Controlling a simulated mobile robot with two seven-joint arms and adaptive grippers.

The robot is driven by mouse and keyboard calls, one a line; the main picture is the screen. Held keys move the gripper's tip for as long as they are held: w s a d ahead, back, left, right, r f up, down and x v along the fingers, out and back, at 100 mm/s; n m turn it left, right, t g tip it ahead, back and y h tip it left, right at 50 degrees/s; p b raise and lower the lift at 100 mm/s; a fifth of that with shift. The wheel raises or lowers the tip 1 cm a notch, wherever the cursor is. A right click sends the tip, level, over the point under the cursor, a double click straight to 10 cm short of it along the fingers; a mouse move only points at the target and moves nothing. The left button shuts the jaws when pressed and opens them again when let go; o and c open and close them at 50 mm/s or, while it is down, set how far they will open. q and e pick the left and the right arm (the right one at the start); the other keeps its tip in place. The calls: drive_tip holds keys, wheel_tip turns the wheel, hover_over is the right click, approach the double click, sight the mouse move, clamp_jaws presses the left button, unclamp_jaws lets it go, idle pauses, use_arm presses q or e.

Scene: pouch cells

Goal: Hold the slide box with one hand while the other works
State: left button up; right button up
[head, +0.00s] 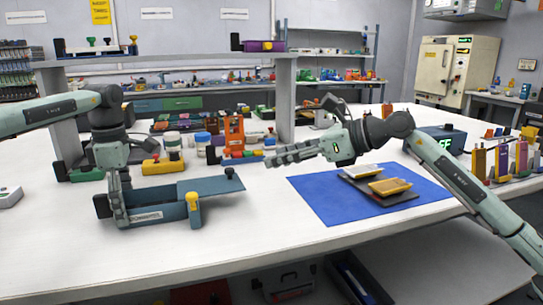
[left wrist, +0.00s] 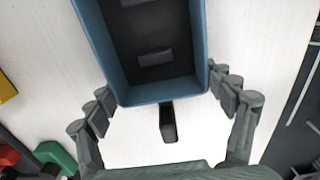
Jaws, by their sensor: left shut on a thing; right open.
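The slide box (head: 165,213) is a long blue-grey box with a white label on its front, standing on the white table at the left. A flat blue-grey panel (head: 222,184) sticks out past its right end. My left gripper (head: 122,204) is shut on the box's left end. In the left wrist view its fingers (left wrist: 162,88) lie on both sides of the box's end (left wrist: 160,95), whose dark inside shows a small grey block. My right gripper (head: 280,157) is open and empty, above the table to the right of the panel, pointing left.
A yellow-topped post (head: 193,205) stands at the box's front right. A blue mat (head: 320,200) with a dark tray (head: 385,197) and flat pouches lies at the right. Jars (head: 172,143) and an orange stand (head: 234,133) are behind. The front table strip is clear.

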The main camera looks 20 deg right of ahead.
use_arm(q)
drive_tip(key=o, duration=1.3)
